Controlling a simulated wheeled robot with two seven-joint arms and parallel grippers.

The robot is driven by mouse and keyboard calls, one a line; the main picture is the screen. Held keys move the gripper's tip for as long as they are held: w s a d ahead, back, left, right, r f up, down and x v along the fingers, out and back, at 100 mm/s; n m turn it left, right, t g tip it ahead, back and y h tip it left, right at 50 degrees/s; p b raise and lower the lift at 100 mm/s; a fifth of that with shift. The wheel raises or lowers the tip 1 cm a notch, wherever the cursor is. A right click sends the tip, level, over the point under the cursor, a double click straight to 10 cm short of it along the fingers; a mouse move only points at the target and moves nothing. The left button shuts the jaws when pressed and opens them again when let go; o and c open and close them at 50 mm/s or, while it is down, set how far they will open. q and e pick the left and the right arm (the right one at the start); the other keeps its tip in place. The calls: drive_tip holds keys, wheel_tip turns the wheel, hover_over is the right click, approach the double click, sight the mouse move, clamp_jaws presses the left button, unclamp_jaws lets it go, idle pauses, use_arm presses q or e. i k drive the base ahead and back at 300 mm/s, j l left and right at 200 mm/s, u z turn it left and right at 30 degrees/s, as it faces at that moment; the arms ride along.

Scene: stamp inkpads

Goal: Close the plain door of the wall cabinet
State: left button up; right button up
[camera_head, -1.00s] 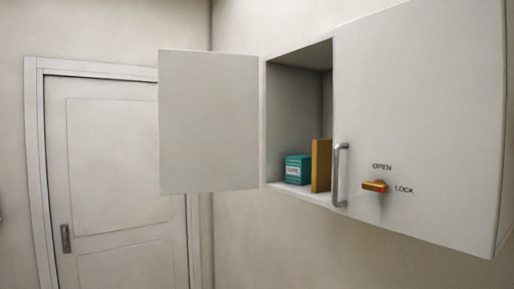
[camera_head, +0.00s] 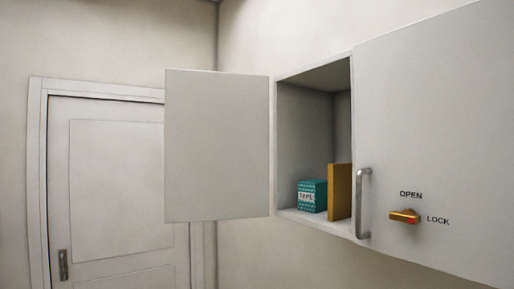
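The wall cabinet (camera_head: 283,83) hangs on the right wall. Its plain door (camera_head: 217,145), grey with no handle or marks showing, stands wide open and sticks out to the left of the open compartment. The other door (camera_head: 435,130) is shut. It carries a metal bar handle (camera_head: 363,205) and an orange knob (camera_head: 405,216) between the words OPEN and LOCK. Inside the open compartment are a teal box (camera_head: 312,196) and a yellow-brown board (camera_head: 340,191). Neither of my grippers is in view.
A white room door (camera_head: 120,190) with a dark handle (camera_head: 63,265) is in the far wall at the left, partly hidden by the plain door. Nothing else shows in front of the cabinet.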

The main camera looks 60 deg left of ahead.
sight(216, 162)
drive_tip(key=j+z, duration=0.15)
drive_tip(key=j, duration=0.3)
drive_tip(key=k+j+z, duration=0.15)
drive_tip(key=j, duration=0.3)
drive_tip(key=j+z, duration=0.15)
drive_tip(key=j, duration=0.3)
drive_tip(key=k+j+z, duration=0.15)
drive_tip(key=j, duration=0.3)
drive_tip(key=k+j+z, duration=0.15)
drive_tip(key=j, duration=0.3)
drive_tip(key=k+j, duration=0.1)
drive_tip(key=j, duration=0.3)
drive_tip(key=k+j, duration=0.15)
drive_tip(key=j, duration=0.3)
drive_tip(key=k+j, duration=0.1)
drive_tip(key=j, duration=0.3)
drive_tip(key=k+j, duration=0.15)
drive_tip(key=j, duration=0.25)
drive_tip(key=k+j, duration=0.1)
drive_tip(key=j, duration=0.35)
drive_tip(key=z, duration=0.05)
